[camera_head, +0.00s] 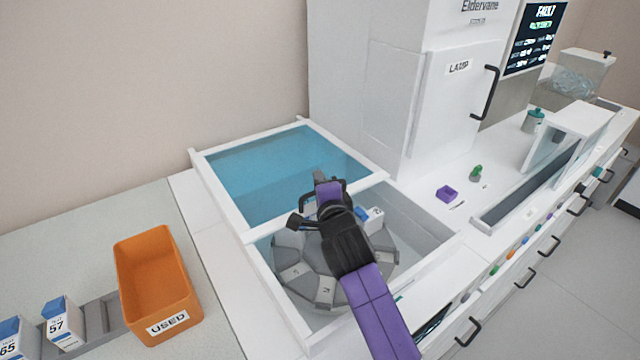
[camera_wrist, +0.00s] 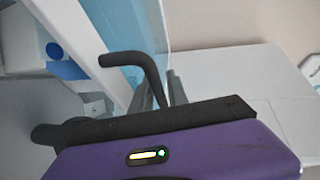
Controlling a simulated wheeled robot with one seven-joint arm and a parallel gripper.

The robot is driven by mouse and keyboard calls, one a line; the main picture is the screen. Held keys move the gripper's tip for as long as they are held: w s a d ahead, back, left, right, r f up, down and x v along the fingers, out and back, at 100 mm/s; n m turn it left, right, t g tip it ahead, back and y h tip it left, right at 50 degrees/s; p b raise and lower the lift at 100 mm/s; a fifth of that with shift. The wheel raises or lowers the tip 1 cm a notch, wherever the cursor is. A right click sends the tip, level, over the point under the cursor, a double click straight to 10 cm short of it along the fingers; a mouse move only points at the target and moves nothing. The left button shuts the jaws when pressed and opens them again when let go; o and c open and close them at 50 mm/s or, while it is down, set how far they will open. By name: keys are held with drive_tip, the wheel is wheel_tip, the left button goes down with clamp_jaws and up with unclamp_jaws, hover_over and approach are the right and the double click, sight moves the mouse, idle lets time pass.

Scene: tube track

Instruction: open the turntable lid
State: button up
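The turntable lid (camera_head: 285,160) is a clear blue panel in a white frame. It covers the back part of the white housing, and the front part of the well is uncovered. The grey turntable (camera_head: 292,272) with wedge-shaped sections shows there, partly hidden by my arm. My gripper (camera_head: 320,178) is over the lid's front edge. A bent black bar (camera_wrist: 135,62), apparently the lid's handle, stands beside my grey fingertips (camera_wrist: 174,88) in the wrist view. The fingertips look close together; I cannot tell whether they grip the bar.
An orange bin (camera_head: 155,285) marked USED stands at the left, beside small numbered boxes (camera_head: 62,325). A tall white cabinet (camera_head: 375,90) rises behind the lid's right side. A purple block (camera_head: 447,193) lies on the counter at the right.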

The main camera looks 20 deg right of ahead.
drive_tip(key=shift+b+v, duration=0.4)
drive_tip(key=shift+v, duration=3.5)
